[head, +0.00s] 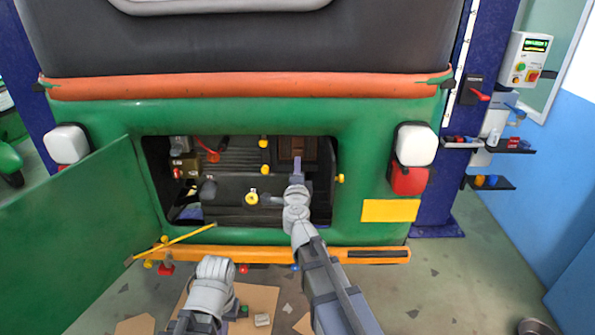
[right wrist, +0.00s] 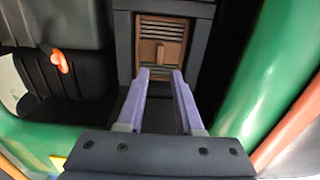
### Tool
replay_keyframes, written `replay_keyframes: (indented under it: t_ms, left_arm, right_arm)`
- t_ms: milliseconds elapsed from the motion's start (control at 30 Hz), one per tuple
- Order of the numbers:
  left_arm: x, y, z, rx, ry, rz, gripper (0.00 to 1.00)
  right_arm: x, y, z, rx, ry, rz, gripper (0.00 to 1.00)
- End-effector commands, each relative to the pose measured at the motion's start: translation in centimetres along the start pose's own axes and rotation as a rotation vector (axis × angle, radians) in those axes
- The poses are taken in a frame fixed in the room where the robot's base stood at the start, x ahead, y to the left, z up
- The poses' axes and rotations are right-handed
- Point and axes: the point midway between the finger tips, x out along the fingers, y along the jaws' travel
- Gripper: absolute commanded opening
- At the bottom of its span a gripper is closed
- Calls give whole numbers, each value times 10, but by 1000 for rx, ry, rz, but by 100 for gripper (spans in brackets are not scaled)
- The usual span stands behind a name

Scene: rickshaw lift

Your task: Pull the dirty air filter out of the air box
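The dirty air filter (right wrist: 148,29) is a brown framed panel with grey slats and a small brown tab. It sits inside the dark air box (right wrist: 124,42). In the head view the filter (head: 290,142) shows at the upper right of the open engine bay. My right gripper (right wrist: 160,76) reaches into the bay from below, its purple fingers apart and empty.
The green door (head: 75,215) hangs open at left, with a yellow rod (head: 180,241) near its lower corner. An orange bumper (head: 225,255) runs under the bay. Cardboard (head: 258,298) and debris lie on the floor. Blue posts stand on both sides.

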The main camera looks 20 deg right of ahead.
Motion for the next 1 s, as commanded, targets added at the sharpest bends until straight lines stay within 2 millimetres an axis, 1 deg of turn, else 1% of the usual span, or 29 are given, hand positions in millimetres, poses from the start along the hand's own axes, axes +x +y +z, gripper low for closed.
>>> replay_keyframes:
  t_ms: [600, 700, 800, 1000]
  left_arm:
    - [0, 0, 0, 0, 0, 0, 0]
    - [0, 0, 0, 0, 0, 0, 0]
    - [0, 0, 0, 0, 0, 0, 0]
    - [0, 0, 0, 0, 0, 0, 0]
  right_arm:
    - [77, 0, 1, -1, 0, 0, 35]
    - [86, 0, 1, -1, 0, 0, 35]
    - [90, 0, 0, -1, 0, 0, 35]
    - [90, 0, 0, -1, -1, 0, 35]
